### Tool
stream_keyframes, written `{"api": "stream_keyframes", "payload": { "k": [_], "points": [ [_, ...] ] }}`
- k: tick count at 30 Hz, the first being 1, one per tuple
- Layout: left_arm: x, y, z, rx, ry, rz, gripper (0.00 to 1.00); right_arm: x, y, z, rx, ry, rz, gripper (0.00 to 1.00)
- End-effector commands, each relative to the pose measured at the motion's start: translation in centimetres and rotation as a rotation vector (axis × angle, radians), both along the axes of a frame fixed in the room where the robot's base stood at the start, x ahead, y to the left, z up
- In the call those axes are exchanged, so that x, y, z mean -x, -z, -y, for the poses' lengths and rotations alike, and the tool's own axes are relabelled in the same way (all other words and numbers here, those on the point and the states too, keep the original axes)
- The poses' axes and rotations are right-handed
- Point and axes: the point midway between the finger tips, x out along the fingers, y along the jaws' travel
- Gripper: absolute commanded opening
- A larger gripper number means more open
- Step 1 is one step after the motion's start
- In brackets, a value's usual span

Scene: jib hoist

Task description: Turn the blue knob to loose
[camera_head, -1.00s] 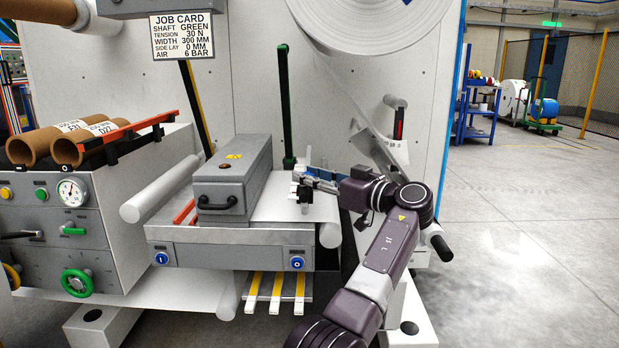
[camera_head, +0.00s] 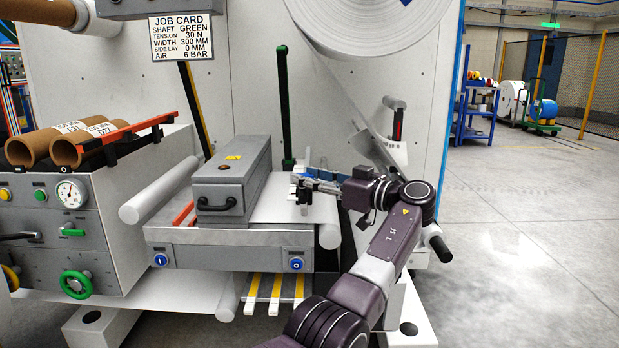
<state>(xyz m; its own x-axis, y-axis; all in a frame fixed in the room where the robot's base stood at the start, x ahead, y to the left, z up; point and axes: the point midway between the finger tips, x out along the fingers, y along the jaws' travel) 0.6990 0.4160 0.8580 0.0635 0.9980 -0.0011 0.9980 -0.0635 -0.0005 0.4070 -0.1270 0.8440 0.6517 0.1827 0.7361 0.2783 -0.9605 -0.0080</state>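Two blue knobs sit on the front face of the grey table unit. The left blue knob (camera_head: 160,260) is near its left end and the right blue knob (camera_head: 296,265) near its right end. Each has a small white mark, too small to read surely.
A grey box with a black handle (camera_head: 230,185) stands on the table, left of my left gripper. A white roller (camera_head: 330,235) is at the table's right end. A green post (camera_head: 285,105) rises behind. Yellow-striped bars (camera_head: 275,290) stick out below. Open floor lies right.

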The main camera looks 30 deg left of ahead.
Motion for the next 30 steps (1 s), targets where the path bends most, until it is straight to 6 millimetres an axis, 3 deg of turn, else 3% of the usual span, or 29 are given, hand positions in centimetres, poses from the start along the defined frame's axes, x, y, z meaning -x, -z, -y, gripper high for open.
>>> {"api": "stream_keyframes", "payload": {
  "k": [10,14,27,30],
  "points": [
    [0.0,-0.1,0.1,-0.001,0.001,0.0,0.47,0.0,0.0,0.0,0.0,-0.001,-0.002,0.4],
    [0.0,-0.1,1.0,-0.001,0.003,0.0,0.47,0.0,0.0,0.0,0.0,-0.001,-0.002,0.4],
    [0.6,-0.1,9.8,-0.002,0.003,-0.001,0.47,0.0,0.0,0.0,0.0,0.0,-0.001,0.4],
    [0.6,-0.1,10.9,-0.001,0.001,-0.001,0.47,0.0,0.0,0.0,0.0,0.0,0.0,0.4]
  ]
}}
